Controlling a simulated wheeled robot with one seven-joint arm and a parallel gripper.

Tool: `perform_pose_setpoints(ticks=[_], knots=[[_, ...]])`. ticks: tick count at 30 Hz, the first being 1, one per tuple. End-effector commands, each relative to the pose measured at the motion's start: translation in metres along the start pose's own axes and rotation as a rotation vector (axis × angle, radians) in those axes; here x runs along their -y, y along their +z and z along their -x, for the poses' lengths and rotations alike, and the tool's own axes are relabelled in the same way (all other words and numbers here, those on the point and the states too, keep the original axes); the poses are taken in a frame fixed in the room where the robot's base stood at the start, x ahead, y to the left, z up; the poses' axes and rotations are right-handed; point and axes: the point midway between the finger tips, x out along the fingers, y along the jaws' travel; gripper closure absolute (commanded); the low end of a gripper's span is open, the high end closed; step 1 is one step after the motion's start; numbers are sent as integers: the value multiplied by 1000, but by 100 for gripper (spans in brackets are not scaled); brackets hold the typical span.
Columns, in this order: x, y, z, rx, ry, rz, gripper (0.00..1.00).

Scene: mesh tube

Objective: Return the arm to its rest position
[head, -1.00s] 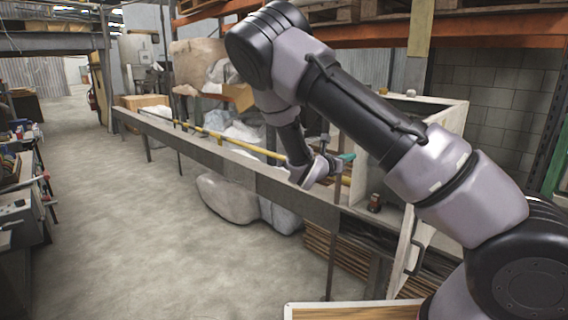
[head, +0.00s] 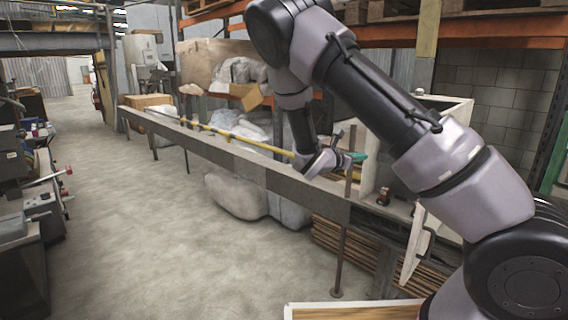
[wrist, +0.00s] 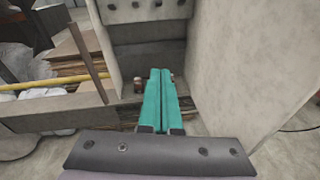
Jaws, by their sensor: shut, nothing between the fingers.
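My gripper (wrist: 161,99) shows in the wrist view with its two teal fingers side by side and pressed together, with nothing between them. In the head view my gripper (head: 357,157) is a small teal tip past my wrist, above the long bench and beside the pale cabinet. My arm reaches from the lower right up to the top middle, then bends down to the wrist. My fingers look apart from the surfaces around them.
A long grey bench (head: 215,147) with a yellow pipe (head: 240,139) runs to the far left. A pale open cabinet (head: 446,112) stands right of my gripper. A small dark red object (head: 384,196) sits on the bench.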

Motion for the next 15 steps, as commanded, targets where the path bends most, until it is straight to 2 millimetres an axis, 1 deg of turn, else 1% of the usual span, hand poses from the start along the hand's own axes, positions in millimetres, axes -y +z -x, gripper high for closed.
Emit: perform_pose_setpoints(ticks=[8, 11, 14, 15], knots=[[45, 18, -8, -113, -176, -223, 100], [67, 26, -9, -167, -267, -341, 100], [94, 37, -5, -234, -384, -496, 100], [105, 42, -2, -267, -439, -573, 100]])
